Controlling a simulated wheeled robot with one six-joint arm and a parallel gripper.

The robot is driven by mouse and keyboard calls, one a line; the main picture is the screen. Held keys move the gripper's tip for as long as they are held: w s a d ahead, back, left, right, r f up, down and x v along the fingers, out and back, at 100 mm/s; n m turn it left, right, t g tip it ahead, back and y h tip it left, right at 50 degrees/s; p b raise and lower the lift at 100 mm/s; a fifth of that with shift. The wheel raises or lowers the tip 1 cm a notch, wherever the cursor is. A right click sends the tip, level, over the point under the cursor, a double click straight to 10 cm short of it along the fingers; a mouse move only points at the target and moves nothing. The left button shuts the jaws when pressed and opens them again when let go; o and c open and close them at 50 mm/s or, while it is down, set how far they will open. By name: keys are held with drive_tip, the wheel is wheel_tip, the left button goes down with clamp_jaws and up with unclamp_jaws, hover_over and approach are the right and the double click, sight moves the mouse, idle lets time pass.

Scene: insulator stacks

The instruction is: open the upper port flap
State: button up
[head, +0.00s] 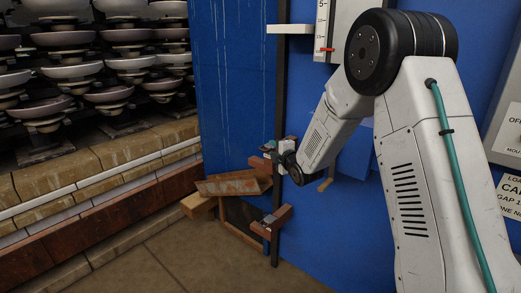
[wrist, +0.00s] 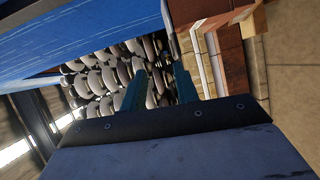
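A rusty brown board (head: 228,186), which looks like the upper port flap, sits tilted low on the blue panel (head: 235,90). Below it is a brown-framed opening (head: 240,216) with a dark inside. I cannot tell for sure how the board is hinged. My gripper (head: 268,150) is just above and right of the board, beside the dark vertical post, and appears apart from the board. In the wrist view the two teal fingers of my gripper (wrist: 160,78) stand apart with nothing seen between them but distant insulators. The board is not clearly identifiable in the wrist view.
A brown bracket (head: 272,220) juts out at the post's lower part. Stacked insulators (head: 110,65) stand at left behind a brick ledge (head: 55,178). A white shelf (head: 288,29) and a gauge with a red mark (head: 322,30) are above. The floor (head: 150,260) in front is clear.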

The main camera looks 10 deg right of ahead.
sight(261, 149)
drive_tip(key=w+a+f+n, duration=0.1)
drive_tip(key=w, duration=0.2)
drive_tip(key=w+a+f+n+t+y, duration=0.1)
drive_tip(key=w, duration=0.2)
drive_tip(key=w+f, duration=0.1)
drive_tip(key=w, duration=0.2)
drive_tip(key=shift+w+a+f+n+t+y, duration=0.2)
drive_tip(key=shift+a+f+n+t+y, duration=0.05)
drive_tip(key=shift+a+n+t+y, duration=0.15)
clamp_jaws()
